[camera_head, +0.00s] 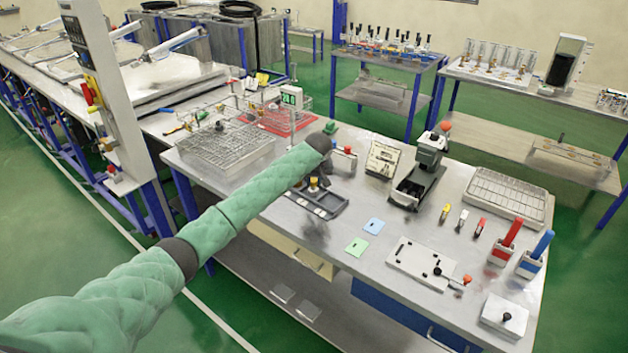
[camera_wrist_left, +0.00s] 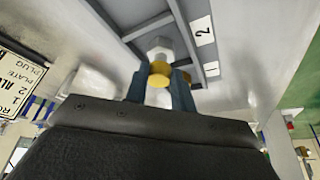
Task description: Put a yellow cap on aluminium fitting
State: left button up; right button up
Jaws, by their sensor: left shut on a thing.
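My left gripper (camera_head: 314,187) reaches down over a dark compartment tray (camera_head: 334,212) near the table's left front edge. In the left wrist view its two blue-grey fingers (camera_wrist_left: 160,88) are shut on a round yellow cap (camera_wrist_left: 159,72). A pale silvery fitting (camera_wrist_left: 160,47) shows straight beyond the cap, over the grey tray (camera_wrist_left: 148,25). The cap and fitting overlap in this view; I cannot tell if they touch. Another small yellowish piece shows beside the right finger, partly hidden. In the head view the arm hides part of the tray. My right gripper is not in view.
A wire basket (camera_head: 225,140) stands left of the arm. Green (camera_head: 357,246) and blue (camera_head: 374,226) cards and a metal plate (camera_head: 420,264) lie to the right. Bare tabletop separates these things.

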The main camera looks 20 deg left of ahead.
pick_arm(q)
jog(key=shift+f, duration=0.9)
dwell(0.8)
jog(key=o, duration=1.4)
jog(key=shift+o, duration=0.2)
jog(key=shift+r, duration=0.1)
notch_tip(320, 180, up, 7)
jog(key=p, duration=0.5)
jog(key=shift+p, duration=0.4)
